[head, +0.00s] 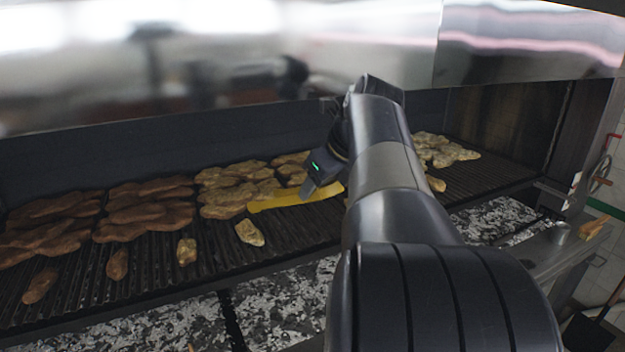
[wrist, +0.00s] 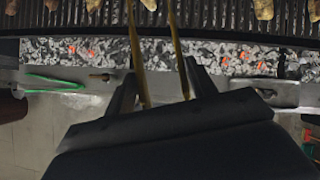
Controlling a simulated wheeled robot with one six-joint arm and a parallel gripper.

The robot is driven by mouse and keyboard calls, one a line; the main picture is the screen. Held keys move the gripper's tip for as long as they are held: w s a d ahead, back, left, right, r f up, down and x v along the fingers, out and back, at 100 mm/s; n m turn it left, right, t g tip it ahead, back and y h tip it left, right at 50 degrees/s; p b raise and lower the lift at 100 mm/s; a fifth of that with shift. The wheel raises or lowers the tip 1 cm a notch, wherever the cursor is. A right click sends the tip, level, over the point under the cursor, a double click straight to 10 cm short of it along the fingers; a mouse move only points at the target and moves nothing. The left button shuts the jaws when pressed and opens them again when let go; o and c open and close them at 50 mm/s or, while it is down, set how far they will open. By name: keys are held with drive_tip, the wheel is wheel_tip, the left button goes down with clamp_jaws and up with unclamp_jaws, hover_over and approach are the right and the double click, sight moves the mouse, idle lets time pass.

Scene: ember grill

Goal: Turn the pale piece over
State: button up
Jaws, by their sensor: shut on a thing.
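Several separate pieces lie in a front row on the grill. The palest near the tongs is a cream piece (head: 250,232), lying flat on the bars; it also shows at the top of the wrist view (wrist: 150,4). Another light piece (head: 436,183) lies farther right, partly behind my arm, so I cannot be sure which one is meant. My gripper (head: 318,190) is shut on yellow tongs (head: 290,198), held over the grill and pointing left. In the wrist view the two tong arms (wrist: 135,55) are spread, with the cream piece between them in the picture; their tips are out of frame.
Brown pieces (head: 148,205) and pale pieces (head: 235,185) are heaped along the back of the grill (head: 300,228). Grey coals with some red glow (wrist: 235,60) lie along the front. A steel hood (head: 250,60) hangs above. A steel ledge (head: 550,250) is at right.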

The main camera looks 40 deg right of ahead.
drive_tip(key=shift+m, duration=0.3)
drive_tip(key=shift+s, duration=0.15)
drive_tip(key=s+a, duration=0.2)
drive_tip(key=s, duration=1.2)
drive_tip(key=s+a, duration=0.3)
drive_tip(key=s, duration=1)
drive_tip(key=shift+s, duration=0.35)
